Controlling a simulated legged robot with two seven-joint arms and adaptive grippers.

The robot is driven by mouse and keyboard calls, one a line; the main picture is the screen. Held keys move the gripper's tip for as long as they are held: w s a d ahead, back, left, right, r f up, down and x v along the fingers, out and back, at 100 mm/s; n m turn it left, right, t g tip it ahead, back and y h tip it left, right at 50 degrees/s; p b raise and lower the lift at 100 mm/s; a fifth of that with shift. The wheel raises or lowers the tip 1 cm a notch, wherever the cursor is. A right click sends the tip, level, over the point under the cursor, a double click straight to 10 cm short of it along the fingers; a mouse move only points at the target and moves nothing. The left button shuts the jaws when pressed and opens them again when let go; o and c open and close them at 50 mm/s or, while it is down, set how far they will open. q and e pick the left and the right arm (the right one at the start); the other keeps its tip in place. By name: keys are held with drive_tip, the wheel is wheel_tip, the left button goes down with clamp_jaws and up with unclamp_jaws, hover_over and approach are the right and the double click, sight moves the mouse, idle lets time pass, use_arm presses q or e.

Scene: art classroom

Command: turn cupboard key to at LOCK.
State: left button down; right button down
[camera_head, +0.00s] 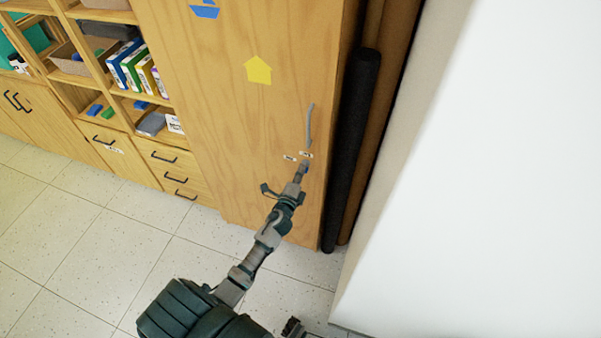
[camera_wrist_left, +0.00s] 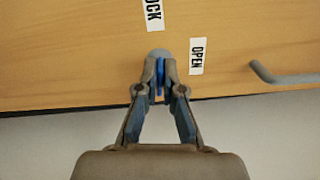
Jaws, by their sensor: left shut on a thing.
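The tall wooden cupboard door (camera_head: 250,120) fills the middle of the head view. My left gripper (camera_head: 303,168) reaches up to its lock, just below the door handle (camera_head: 310,125). In the left wrist view my left gripper (camera_wrist_left: 160,76) is shut on the blue key (camera_wrist_left: 159,82), with the round grey lock (camera_wrist_left: 158,53) right at the fingertips. The fingers hide most of the key, so I cannot tell its exact angle. The LOCK label (camera_wrist_left: 153,14) is above the lock in that view, and the OPEN label (camera_wrist_left: 196,56) is to its right.
A dark roll (camera_head: 352,150) stands right beside the cupboard, and a white wall or panel (camera_head: 480,180) fills the right. Open shelves (camera_head: 120,75) and drawers (camera_head: 175,170) are at the left. The tiled floor (camera_head: 90,240) in front is clear.

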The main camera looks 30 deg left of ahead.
use_arm(q)
drive_tip(key=shift+d+f+n, duration=0.15)
drive_tip(key=shift+f+n, duration=0.2)
drive_tip(key=shift+n, duration=0.65)
drive_tip(key=c, duration=1.3)
unclamp_jaws()
drive_tip(key=shift+w, duration=0.2)
drive_tip(key=shift+r, duration=0.1)
drive_tip(key=v, duration=1.2)
